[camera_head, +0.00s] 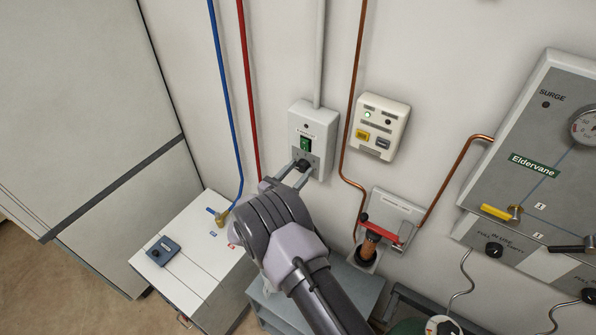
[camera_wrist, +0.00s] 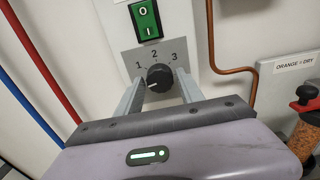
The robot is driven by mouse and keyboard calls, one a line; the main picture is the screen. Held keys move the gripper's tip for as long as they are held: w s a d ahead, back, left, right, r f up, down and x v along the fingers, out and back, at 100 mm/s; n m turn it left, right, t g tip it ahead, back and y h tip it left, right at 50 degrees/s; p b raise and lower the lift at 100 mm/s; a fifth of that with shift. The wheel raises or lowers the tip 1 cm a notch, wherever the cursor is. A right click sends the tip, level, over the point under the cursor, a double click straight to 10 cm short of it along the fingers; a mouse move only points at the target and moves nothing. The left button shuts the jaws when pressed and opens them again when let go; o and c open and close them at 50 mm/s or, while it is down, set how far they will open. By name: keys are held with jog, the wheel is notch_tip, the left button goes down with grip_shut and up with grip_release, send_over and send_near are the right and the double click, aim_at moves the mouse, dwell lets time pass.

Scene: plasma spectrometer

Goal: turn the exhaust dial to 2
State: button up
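The exhaust dial (camera_wrist: 159,76) is a round black knob on a grey plate marked 1, 2 and 3, below a green rocker switch (camera_wrist: 146,19). A pale mark on the knob faces left and slightly down, not towards the 2. In the head view the dial (camera_head: 303,165) shows on the white wall box (camera_head: 316,127). My gripper (camera_wrist: 160,84) is open, with one finger on each side of the dial. A gap shows between each finger and the knob. In the head view my gripper (camera_head: 291,173) reaches the lower part of the box.
A copper pipe (camera_head: 349,110) runs just right of the box, and red (camera_head: 248,90) and blue (camera_head: 226,90) pipes run to its left. A second control box (camera_head: 381,126) and a red-handled valve (camera_head: 380,230) are to the right.

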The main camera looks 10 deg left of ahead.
grip_shut()
jog(key=shift+f+b, duration=0.1)
jog(key=shift+b, duration=0.3)
